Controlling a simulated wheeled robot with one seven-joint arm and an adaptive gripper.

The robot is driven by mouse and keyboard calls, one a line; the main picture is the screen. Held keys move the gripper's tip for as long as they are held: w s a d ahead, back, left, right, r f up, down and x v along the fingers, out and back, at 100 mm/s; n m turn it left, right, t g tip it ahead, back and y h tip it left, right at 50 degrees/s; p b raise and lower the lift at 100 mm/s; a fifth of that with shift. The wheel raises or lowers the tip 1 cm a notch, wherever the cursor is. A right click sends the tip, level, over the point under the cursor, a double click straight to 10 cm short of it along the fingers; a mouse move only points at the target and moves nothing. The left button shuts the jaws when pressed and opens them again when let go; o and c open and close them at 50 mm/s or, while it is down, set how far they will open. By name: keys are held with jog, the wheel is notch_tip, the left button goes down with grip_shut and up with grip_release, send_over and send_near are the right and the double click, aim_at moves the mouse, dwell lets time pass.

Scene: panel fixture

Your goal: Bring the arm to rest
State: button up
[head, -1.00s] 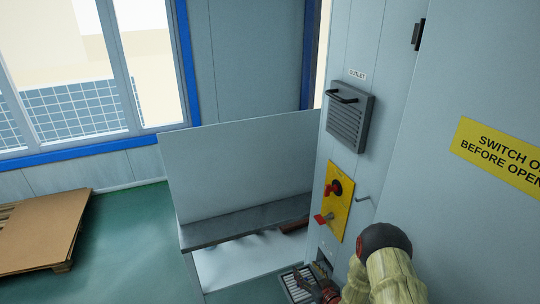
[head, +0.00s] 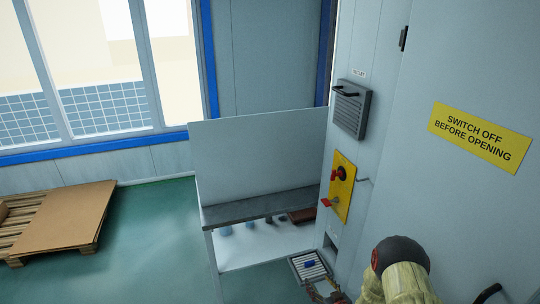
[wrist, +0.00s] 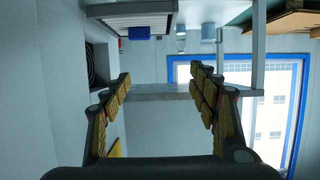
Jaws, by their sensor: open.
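My arm, in a pale padded sleeve with a dark joint (head: 400,260), reaches in at the lower right of the head view. My gripper (head: 327,290) shows small at the bottom, beside the panel and just in front of a slatted tray (head: 298,271). In the wrist view my gripper (wrist: 160,78) has its two yellow-padded fingers wide apart, with nothing between them. A blue object (head: 309,263) lies on the tray; it also shows in the wrist view (wrist: 139,32).
A yellow plate (head: 343,187) with red handles and a louvred outlet box (head: 351,110) project from the panel. A yellow warning sign (head: 480,137) is at right. A grey bench (head: 240,212) stands behind the tray, a pallet with cardboard (head: 65,215) at left. Green floor between is clear.

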jog(key=s+d+f+m+g+h, duration=0.1)
jog(key=s+d+f+g+h, duration=0.25)
jog(key=s+f+g, duration=0.45)
jog(key=s+d+r+m+g, duration=0.1)
jog(key=s+d+r+g, duration=0.1)
jog(key=s+d+r, duration=0.35)
jog(key=s+a+r, duration=0.3)
jog(key=s+r, duration=0.5)
jog(key=r, duration=0.7)
jog(key=s+a+r+m+t, duration=0.1)
jog(key=s+a+r, duration=0.2)
jog(key=s+r, duration=0.5)
jog(key=s+a+r+t, duration=0.1)
jog(key=s+a+r, duration=0.2)
jog(key=r, duration=2)
jog(key=s+h, duration=0.1)
jog(key=s, duration=0.4)
jog(key=shift+s+a+r+m, duration=0.25)
jog(key=shift+s+a+m, duration=0.05)
jog(key=shift+s+a, duration=0.1)
